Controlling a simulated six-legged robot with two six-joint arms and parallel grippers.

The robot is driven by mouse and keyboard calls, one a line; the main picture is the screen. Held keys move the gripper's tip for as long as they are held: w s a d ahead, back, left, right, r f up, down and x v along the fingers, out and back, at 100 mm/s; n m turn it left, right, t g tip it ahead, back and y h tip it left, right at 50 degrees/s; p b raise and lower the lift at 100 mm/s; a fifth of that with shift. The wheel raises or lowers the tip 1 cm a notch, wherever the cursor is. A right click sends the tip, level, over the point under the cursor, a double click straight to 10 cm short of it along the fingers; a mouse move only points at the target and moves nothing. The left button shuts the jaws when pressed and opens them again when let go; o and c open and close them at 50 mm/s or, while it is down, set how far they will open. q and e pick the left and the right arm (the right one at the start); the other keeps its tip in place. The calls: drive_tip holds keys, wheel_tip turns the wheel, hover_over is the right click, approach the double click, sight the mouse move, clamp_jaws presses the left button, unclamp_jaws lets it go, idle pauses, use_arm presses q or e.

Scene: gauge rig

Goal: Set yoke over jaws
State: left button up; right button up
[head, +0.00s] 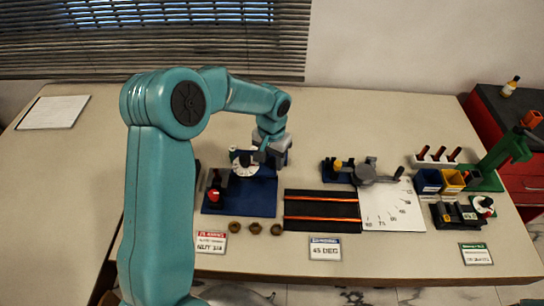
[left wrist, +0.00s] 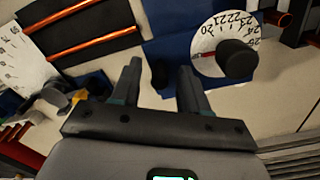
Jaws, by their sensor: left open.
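My left gripper (head: 264,152) is open over the back right part of a blue base plate (head: 240,196). In the left wrist view its two fingers (left wrist: 160,85) are apart, with a small dark post (left wrist: 160,72) seen just beyond the gap. A white dial (head: 244,163) with a black knob stands beside the fingers; it also shows in the left wrist view (left wrist: 210,52). I cannot tell for sure which parts are the yoke and the jaws.
A red-topped post (head: 214,190) stands on the base plate's left. A black mat (head: 322,211) holds orange rods, beside a white angle sheet (head: 392,207). Small brown nuts (head: 255,228) lie in front. Bins (head: 428,181) and a green stand (head: 500,158) fill the right. The table's left is mostly clear.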

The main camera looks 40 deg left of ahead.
sight(240, 158)
use_arm(q)
drive_tip(key=shift+w+f, duration=0.2)
drive_tip(key=shift+f, duration=0.15)
drive_tip(key=shift+s+d+r, duration=0.1)
drive_tip(key=shift+s+r, duration=0.1)
drive_tip(key=shift+s, duration=0.05)
drive_tip(key=shift+c, duration=0.5)
clamp_jaws()
drive_tip(key=s+a, duration=0.1)
drive_tip(key=a, duration=0.1)
drive_tip(key=s+a+b, duration=0.1)
drive_tip(key=s+a, duration=0.1)
drive_tip(key=a, duration=0.1)
drive_tip(key=s+a, duration=0.1)
drive_tip(key=a, duration=0.2)
drive_tip(key=shift+s+b, duration=0.25)
drive_tip(key=shift+b, duration=0.1)
drive_tip(key=shift+s+a, duration=0.15)
drive_tip(key=shift+a, duration=0.1)
